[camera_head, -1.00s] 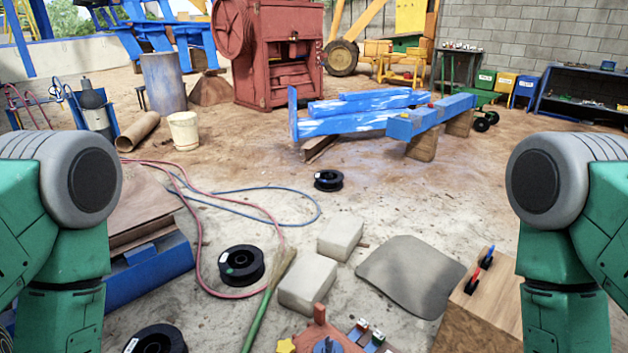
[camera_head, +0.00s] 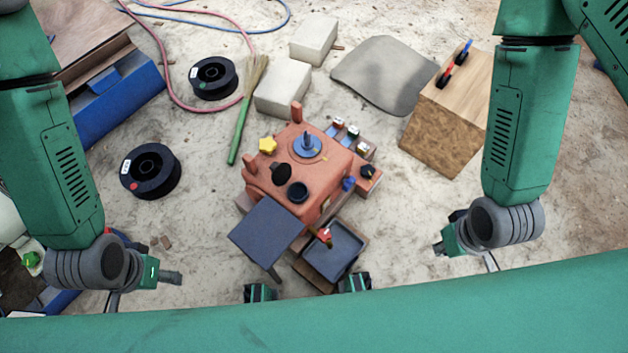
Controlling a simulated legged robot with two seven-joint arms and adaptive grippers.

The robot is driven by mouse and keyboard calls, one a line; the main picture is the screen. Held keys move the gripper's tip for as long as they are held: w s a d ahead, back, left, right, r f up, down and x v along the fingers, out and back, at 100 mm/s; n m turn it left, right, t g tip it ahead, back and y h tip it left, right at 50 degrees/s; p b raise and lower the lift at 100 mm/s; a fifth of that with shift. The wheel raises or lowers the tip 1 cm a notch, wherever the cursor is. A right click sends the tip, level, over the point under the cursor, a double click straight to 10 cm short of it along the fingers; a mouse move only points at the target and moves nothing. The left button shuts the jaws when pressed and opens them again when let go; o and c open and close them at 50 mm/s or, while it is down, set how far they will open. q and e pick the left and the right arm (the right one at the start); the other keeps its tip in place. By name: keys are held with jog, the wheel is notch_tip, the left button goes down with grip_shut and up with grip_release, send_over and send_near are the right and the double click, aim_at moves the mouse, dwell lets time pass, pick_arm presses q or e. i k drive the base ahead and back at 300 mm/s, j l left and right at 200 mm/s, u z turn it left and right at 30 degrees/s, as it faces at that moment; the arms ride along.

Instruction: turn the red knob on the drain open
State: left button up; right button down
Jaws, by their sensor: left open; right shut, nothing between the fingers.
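The coral-red crusher model (camera_head: 335,175) stands on the ground at the centre of the head view. A small red knob (camera_head: 325,234) shows at its front, on a drain above the dark tray (camera_head: 333,255). The knob is too small to tell its turn angle. My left gripper (camera_head: 172,277) is open, to the left of the machine and apart from it. My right gripper (camera_head: 439,247) is shut and empty, to the right of the tray and apart from it. Both are small and partly hidden by my wrists.
A dark flat plate (camera_head: 266,236) sticks out left of the knob. A wooden block (camera_head: 450,125) with red and blue levers stands at the upper right. Black spools (camera_head: 150,171), a broom (camera_head: 240,130) and pale blocks (camera_head: 283,88) lie at the upper left.

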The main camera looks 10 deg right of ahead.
aim_at(324, 234)
jog(key=k+l, duration=0.15)
jog(key=k, duration=0.25)
jog(key=k+l, duration=0.2)
jog(key=k, duration=0.15)
jog(key=i+l, duration=0.25)
jog(key=l, duration=0.2)
jog(key=i+l+z, duration=0.15)
jog(key=l, duration=0.3)
jog(key=i+l, duration=0.35)
jog(key=l+z, duration=0.05)
